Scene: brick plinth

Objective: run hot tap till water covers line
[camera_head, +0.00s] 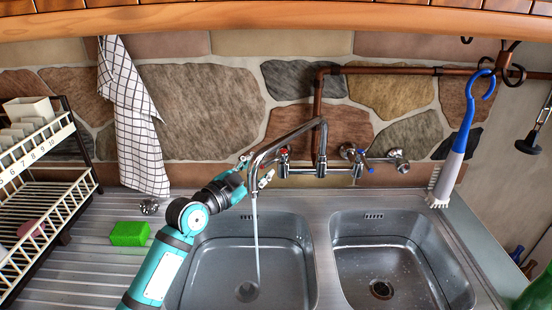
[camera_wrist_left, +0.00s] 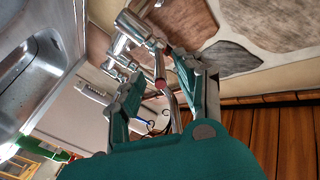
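The hot tap (camera_head: 284,156) with a red mark is on the left of the wall mixer (camera_head: 321,165). The cold tap (camera_head: 362,161) with a blue mark is on its right. A thin stream of water (camera_head: 256,240) runs from the spout (camera_head: 285,141) into the left basin (camera_head: 205,265), whose drain shows. I cannot make out a line there. My left gripper (camera_head: 257,168) is by the spout's end, left of the hot tap. In the left wrist view my left gripper (camera_wrist_left: 160,72) is open, with red-marked metal tap parts between or beyond its fingers. My right gripper is out of view.
The right basin (camera_head: 385,260) is wet, with no stream. A green sponge (camera_head: 130,234) lies on the ribbed drainboard, near a dish rack (camera_head: 45,185). A checked towel (camera_head: 135,130) hangs on the wall. A blue-handled brush (camera_head: 462,140) hangs at the right.

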